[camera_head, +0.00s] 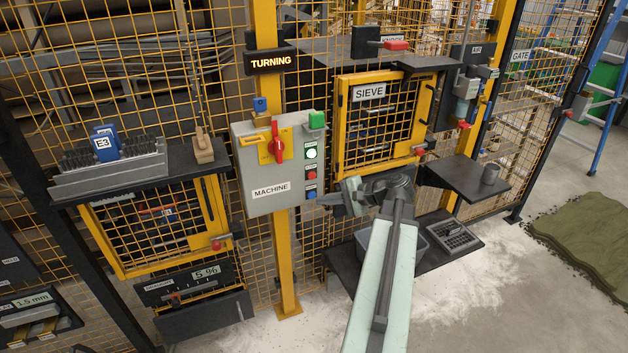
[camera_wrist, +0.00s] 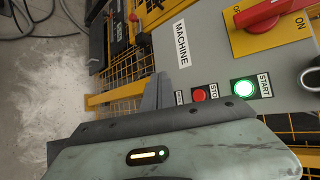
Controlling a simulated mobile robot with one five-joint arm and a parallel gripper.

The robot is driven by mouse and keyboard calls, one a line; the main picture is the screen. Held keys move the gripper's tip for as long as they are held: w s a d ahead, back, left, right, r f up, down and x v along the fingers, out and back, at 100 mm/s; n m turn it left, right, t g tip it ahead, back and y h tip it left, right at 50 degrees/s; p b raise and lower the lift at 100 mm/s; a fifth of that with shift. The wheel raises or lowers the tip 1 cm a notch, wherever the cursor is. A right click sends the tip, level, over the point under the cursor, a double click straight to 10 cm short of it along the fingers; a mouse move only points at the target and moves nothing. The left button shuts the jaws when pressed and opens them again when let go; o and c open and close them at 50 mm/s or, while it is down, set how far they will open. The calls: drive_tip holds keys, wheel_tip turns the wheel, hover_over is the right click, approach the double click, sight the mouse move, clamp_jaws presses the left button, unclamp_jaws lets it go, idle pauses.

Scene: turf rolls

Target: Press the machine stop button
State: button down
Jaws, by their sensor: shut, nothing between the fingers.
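The grey machine box (camera_head: 262,185) is fixed to a yellow post and carries a "MACHINE" label. On its right side is a red stop button (camera_head: 311,174), below a lit green start button (camera_head: 311,153) and above a blue button (camera_head: 312,189). In the wrist view the red stop button (camera_wrist: 199,95) shows beside its partly covered label, with the green start button (camera_wrist: 244,88) to its right. My gripper (camera_head: 322,199) is shut and empty, its tips near the box's lower right edge by the blue button. My gripper's fingers (camera_wrist: 158,92) show left of the stop button, apart from it.
A red rotary switch (camera_head: 277,142) on a yellow plate sits left of the buttons. A lit "TURNING" sign (camera_head: 271,62) hangs above. The yellow mesh fence (camera_head: 285,240) stands behind. A dark shelf (camera_head: 462,175) with a grey cup juts out at the right.

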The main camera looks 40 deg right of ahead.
sight(312, 175)
drive_tip(key=shift+s+d+r+m+t, duration=0.15)
drive_tip(key=shift+s+d+r+m, duration=0.05)
drive_tip(key=shift+s+d, duration=0.2)
drive_tip(key=shift+s+d+r+m+t, duration=0.15)
drive_tip(key=shift+s+d+m, duration=0.1)
drive_tip(key=shift+d, duration=0.25)
drive_tip(key=w+d, duration=0.1)
drive_tip(key=w, duration=0.1)
drive_tip(key=w+d, duration=0.1)
drive_tip(key=w, duration=0.2)
drive_tip(key=w+d, duration=0.1)
drive_tip(key=w, duration=0.2)
drive_tip(key=shift+w+d, duration=0.1)
drive_tip(key=shift+d, duration=0.05)
idle(1.5)
drive_tip(key=shift+w+d, duration=0.15)
drive_tip(key=shift+w, duration=0.3)
